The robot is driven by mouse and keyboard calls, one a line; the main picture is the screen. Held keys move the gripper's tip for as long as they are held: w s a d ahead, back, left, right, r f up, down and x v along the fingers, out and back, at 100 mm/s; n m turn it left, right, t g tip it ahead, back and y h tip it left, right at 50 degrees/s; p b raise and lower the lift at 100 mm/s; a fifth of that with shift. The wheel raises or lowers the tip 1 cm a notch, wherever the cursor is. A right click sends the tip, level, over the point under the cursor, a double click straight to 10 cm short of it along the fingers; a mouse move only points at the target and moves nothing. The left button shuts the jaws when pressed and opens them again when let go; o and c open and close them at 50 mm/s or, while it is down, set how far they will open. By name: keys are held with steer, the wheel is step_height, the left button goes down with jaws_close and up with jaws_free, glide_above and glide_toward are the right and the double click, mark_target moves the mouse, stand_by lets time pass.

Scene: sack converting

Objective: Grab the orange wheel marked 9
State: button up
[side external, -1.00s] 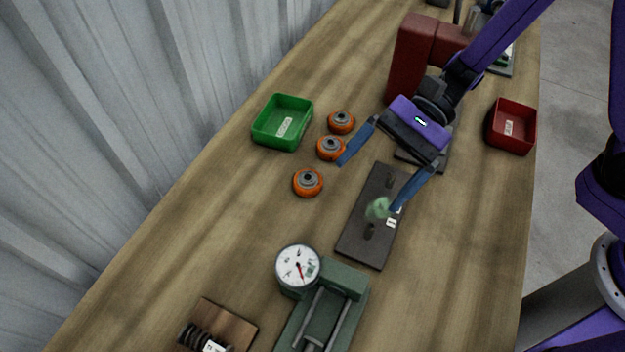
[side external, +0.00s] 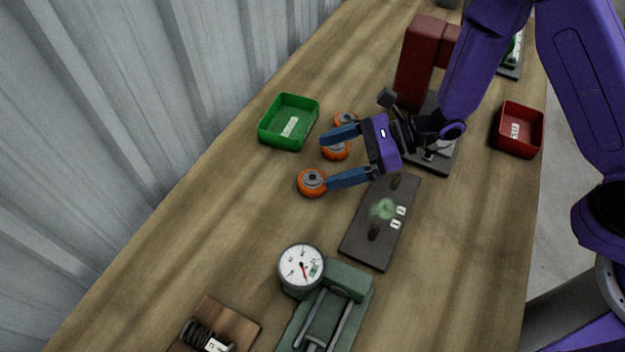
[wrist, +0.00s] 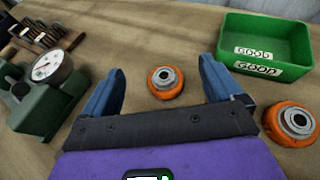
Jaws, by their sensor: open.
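Three orange wheels with grey hubs lie flat in a row on the bench: a front wheel (side external: 312,183), a middle wheel (side external: 337,151) and a back wheel (side external: 346,119). No number is readable on any of them, so I cannot tell which is the 9. My gripper (side external: 326,161) is open and empty above the row, its fingers pointing left. In the wrist view one wheel (wrist: 165,82) shows between the fingers (wrist: 160,66), and another wheel (wrist: 290,123) lies right of the right finger. The fingers partly cover the wheels in the side view.
A green bin (side external: 288,122) labelled GOOD stands just behind the wheels. A dark plate with pegs (side external: 378,225) lies right of the front wheel. A dial gauge stand (side external: 302,268) is nearer the camera. A red bin (side external: 517,130) stands at the right. Bench left of the front wheel is clear.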

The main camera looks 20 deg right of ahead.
mark_target(316, 177)
steer(key=shift+f, duration=1.05)
step_height(316, 177, down, 2)
steer(key=shift+f, duration=0.1)
steer(key=shift+x, duration=1.1)
steer(key=shift+a, duration=0.35)
steer(key=c, duration=1.3)
